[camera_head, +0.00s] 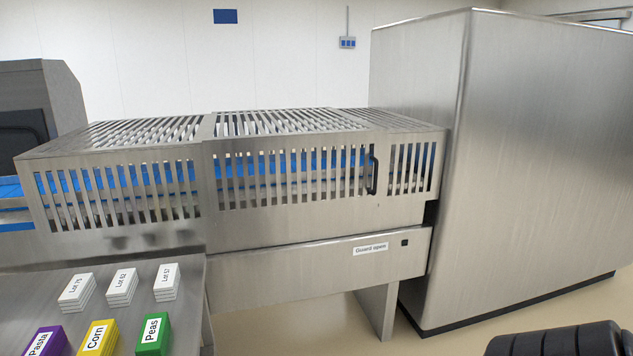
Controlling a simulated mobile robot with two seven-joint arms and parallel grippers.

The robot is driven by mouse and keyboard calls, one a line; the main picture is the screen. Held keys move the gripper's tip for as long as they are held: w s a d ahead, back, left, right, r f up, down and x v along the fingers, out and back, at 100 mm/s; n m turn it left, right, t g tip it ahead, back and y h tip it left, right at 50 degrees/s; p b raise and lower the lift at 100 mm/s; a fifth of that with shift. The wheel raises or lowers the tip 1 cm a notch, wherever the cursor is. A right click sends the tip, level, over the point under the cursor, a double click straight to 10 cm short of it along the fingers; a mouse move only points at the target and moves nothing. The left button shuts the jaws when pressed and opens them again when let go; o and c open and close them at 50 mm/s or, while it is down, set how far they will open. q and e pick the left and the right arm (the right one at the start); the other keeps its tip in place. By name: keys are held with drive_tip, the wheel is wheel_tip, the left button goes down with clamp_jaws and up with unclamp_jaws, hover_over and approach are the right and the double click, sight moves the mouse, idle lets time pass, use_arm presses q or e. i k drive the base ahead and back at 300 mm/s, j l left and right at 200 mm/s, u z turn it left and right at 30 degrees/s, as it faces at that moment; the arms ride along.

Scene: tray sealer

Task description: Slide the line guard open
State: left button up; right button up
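The line guard (300,215) is a slatted steel cover over the blue conveyor (262,165). It spans from the left slatted section to beside the large steel cabinet. A black upright handle (373,176) is on its front face, near the right end. Blue belt shows through the slats. Below the guard, a steel panel carries a "Guard open" label (370,249) with a small dark square indicator (405,243) beside it, which looks unlit. Neither of my grippers is in view, and nothing touches the handle.
A large steel cabinet (530,150) stands right of the guard. A steel shelf (190,300) at the lower left holds white lot-label stacks (121,287) and Pasta, Corn (98,338) and Peas (153,335) stacks.

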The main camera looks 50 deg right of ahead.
sight(220, 145)
drive_tip(key=z, duration=1.75)
drive_tip(key=i+l+u, duration=0.1)
drive_tip(key=l+u, duration=0.1)
drive_tip(key=l, duration=0.2)
drive_tip(key=i+l+u, duration=0.35)
drive_tip(key=i+l, duration=0.2)
drive_tip(key=l, duration=0.15)
